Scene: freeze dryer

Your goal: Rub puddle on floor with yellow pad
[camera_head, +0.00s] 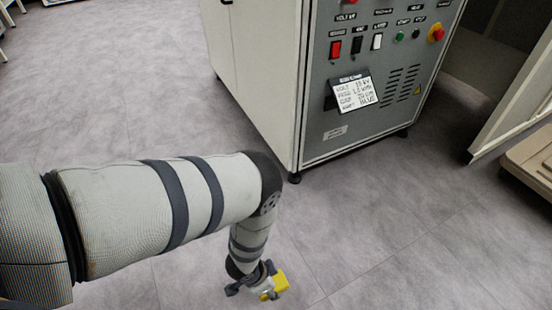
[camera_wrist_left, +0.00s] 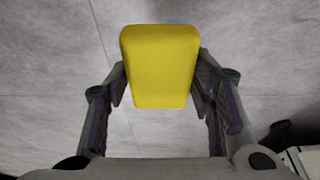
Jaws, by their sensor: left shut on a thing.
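The yellow pad (camera_wrist_left: 159,65) is held between the two fingers of my left gripper (camera_wrist_left: 160,85) in the left wrist view. In the head view, the pad (camera_head: 281,281) shows at the end of my left gripper (camera_head: 264,287), low in the picture over the grey floor. I cannot tell whether the pad touches the floor. A faint bluish patch (camera_wrist_left: 177,21) shows just past the pad's far edge in the left wrist view; it may be part of the puddle, mostly hidden by the pad. No puddle is clear in the head view. My right gripper is out of view.
A grey-and-white cabinet (camera_head: 316,150) with switches and a label stands on the floor beyond my arm. An open door panel (camera_head: 512,105) and a beige low unit (camera_head: 531,160) are at the right. The tiled floor (camera_head: 90,100) is clear at left.

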